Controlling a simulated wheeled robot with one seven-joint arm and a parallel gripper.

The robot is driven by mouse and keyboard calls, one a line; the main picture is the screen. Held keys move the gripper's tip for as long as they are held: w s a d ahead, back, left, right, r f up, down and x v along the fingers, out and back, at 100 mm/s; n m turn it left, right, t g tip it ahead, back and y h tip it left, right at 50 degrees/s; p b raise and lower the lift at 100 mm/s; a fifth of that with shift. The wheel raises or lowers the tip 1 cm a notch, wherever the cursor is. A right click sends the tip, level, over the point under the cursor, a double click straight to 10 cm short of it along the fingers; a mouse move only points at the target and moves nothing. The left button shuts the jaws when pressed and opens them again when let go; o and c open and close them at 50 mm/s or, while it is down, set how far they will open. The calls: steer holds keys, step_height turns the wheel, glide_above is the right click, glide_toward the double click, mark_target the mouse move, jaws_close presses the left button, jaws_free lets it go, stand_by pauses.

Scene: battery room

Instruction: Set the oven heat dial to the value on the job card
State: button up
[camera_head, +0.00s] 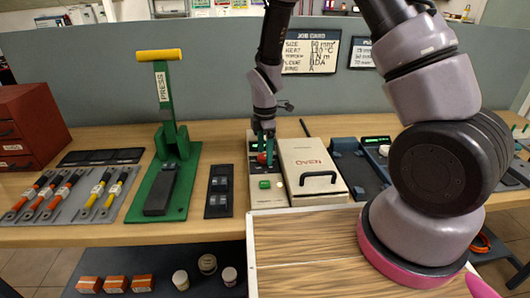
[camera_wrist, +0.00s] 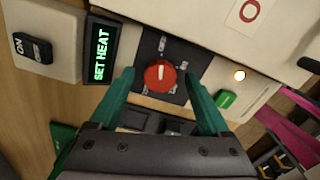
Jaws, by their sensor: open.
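The oven (camera_head: 312,170) is a cream box on the bench with a dark handle on its lid. Its red heat dial (camera_wrist: 159,76) has a white pointer mark and sits on a dark plate; small marks around it are too small to read. The dial also shows in the head view (camera_head: 262,158), partly hidden by my gripper. My gripper (camera_wrist: 160,80) is open, one green finger on each side of the dial with gaps visible. The display (camera_wrist: 101,53) beside it reads SET HEAT. The job card (camera_head: 311,53) on the back panel shows HEAT 120 °C.
An ON/OFF switch (camera_wrist: 33,48), a lit lamp (camera_wrist: 239,75) and a green button (camera_wrist: 227,99) lie near the dial. A green press (camera_head: 170,165) with a yellow handle stands left of the oven. A wood-topped surface (camera_head: 300,235) is in front.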

steer(key=shift+f, duration=0.3)
jaws_close()
